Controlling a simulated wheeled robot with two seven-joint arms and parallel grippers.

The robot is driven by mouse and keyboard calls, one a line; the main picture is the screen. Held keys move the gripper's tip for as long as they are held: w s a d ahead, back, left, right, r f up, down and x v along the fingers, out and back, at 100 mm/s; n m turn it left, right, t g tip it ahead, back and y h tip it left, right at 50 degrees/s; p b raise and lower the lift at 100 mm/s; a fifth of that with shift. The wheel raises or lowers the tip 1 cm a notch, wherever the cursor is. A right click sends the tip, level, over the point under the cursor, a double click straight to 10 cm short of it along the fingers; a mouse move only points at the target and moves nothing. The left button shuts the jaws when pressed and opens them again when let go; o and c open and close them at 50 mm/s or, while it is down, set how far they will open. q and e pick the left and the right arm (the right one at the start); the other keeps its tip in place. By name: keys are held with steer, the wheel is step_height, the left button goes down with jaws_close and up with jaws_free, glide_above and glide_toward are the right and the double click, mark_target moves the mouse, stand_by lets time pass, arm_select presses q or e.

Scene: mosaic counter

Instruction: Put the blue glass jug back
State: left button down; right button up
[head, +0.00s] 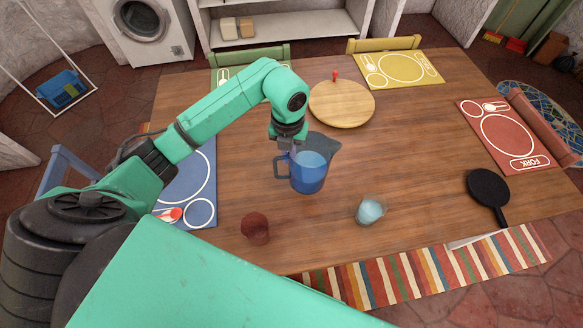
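The blue glass jug (310,177) is upright over the middle of the wooden table, with its grey spout pointing right and its handle on the left. Light blue contents show inside it. I cannot tell whether its base touches the table. My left gripper (284,152) points down at the jug's handle side, close against the handle top and rim. Its fingertips are small and partly hidden, so whether they are closed on the handle is unclear. My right gripper is out of view.
A red cup (256,229) and a clear glass (369,211) stand near the table's front. A black pan (488,186) lies at right, a round board (342,104) behind. Placemats lie around the edges, including the red one (508,138). The table (410,150) is clear right of the jug.

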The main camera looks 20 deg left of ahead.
mark_target(290, 171)
arm_select(q)
step_height(290, 171, down, 6)
steer(key=shift+d+f+p, duration=0.1)
steer(key=shift+f+p, duration=0.15)
steer(key=shift+p, duration=0.3)
steer(key=shift+f, duration=0.4)
steer(key=c, duration=1.1)
jaws_free()
steer(key=shift+o, duration=0.2)
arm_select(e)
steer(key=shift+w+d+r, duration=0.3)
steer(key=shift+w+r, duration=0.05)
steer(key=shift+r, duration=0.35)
